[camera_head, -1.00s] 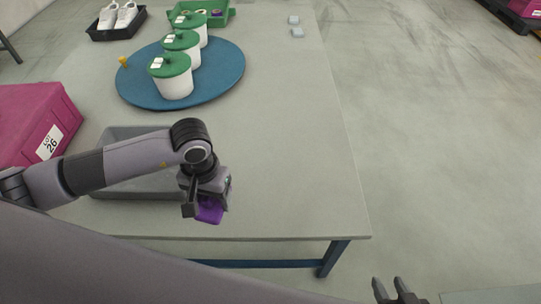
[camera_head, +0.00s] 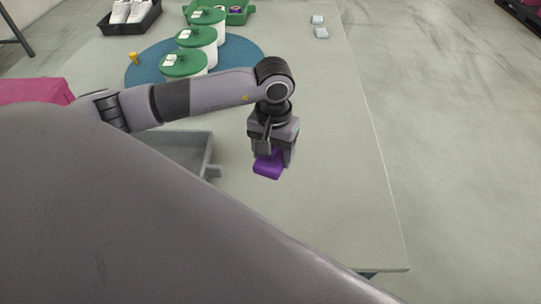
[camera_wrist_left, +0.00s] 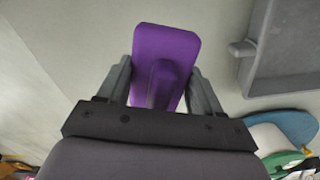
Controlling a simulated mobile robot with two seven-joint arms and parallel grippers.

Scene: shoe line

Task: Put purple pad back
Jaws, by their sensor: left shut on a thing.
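The purple pad (camera_head: 268,165) is a small block held in my left gripper (camera_head: 272,150), above the grey table right of the grey tray. In the left wrist view the pad (camera_wrist_left: 165,48) sits between the two fingers of my left gripper (camera_wrist_left: 160,85), which is shut on its raised middle part. Whether the pad touches the table is hard to tell, but it looks held above it. My right gripper is not in view.
A grey tray (camera_head: 206,155) lies left of the gripper, partly hidden by my arm. White tubs with green lids (camera_head: 185,63) stand on a blue round mat (camera_head: 256,56). A black tray with white shoes, a green crate (camera_head: 238,17) and two small pale blocks (camera_head: 321,32) are at the back. The table's right side is clear.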

